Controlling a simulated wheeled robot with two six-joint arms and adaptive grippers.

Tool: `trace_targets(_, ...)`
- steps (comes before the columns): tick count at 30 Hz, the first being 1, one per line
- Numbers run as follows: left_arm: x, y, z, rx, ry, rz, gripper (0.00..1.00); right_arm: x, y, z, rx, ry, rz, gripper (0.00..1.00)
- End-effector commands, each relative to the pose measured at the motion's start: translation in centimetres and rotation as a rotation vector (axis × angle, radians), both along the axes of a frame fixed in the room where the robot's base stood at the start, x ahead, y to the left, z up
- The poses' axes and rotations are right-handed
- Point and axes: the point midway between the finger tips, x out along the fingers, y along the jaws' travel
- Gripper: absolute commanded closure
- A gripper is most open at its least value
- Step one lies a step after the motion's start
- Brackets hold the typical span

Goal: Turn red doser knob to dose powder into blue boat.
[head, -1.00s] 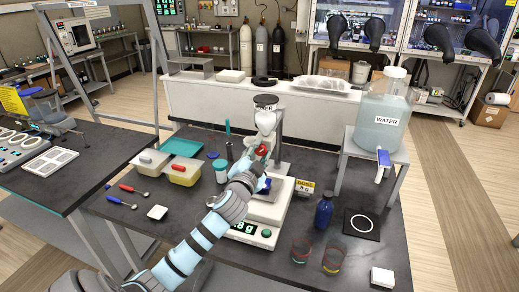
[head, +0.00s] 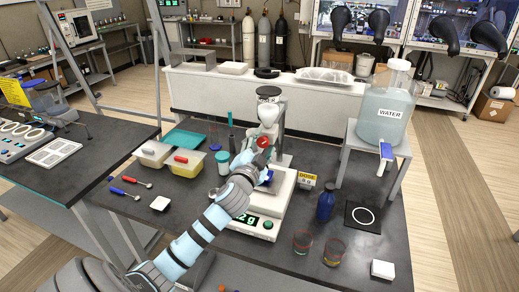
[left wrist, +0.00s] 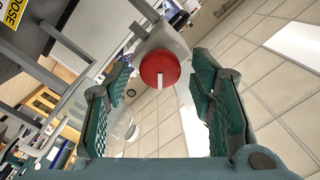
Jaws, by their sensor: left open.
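The red doser knob (head: 263,141) is on the front of the white doser (head: 268,113), above the balance (head: 258,216). In the left wrist view the knob (left wrist: 160,69) faces me with its white mark near upright. My left gripper (head: 253,154) is at the knob. The wrist view shows the gripper open (left wrist: 160,85), with one green finger pad on each side of the knob and visible gaps between. The blue boat (head: 266,180) is on the balance under the doser, partly hidden by my gripper. The balance display is partly covered; its visible end reads 2 g. My right gripper is out of view.
A yellow DOSE sign (head: 307,181) and a blue bottle (head: 326,206) stand right of the balance. The water tank (head: 387,110) is on a stand at the right. Tubs (head: 184,163), a teal tray (head: 185,140) and spoons (head: 138,182) lie to the left.

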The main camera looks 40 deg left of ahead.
Motion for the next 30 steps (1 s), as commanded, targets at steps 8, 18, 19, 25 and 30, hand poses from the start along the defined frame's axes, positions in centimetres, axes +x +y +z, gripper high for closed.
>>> trace_targets(8, -5.8, -2.3, -0.1, 0.002, 0.002, -0.004, 0.5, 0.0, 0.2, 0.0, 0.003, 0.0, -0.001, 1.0)
trace_targets(18, -10.9, -4.3, 0.0, 0.0, -0.001, -0.001, 0.5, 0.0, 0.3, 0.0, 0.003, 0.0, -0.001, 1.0)
trace_targets(19, -11.0, -4.3, 0.0, 0.0, -0.001, -0.001, 0.5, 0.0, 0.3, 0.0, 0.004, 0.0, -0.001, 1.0)
trace_targets(25, -10.9, -4.2, 0.0, 0.0, -0.001, -0.001, 0.5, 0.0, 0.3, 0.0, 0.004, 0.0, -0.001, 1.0)
trace_targets(30, -10.9, -4.2, 0.0, 0.0, 0.0, 0.0, 0.5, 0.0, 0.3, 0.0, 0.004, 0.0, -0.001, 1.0)
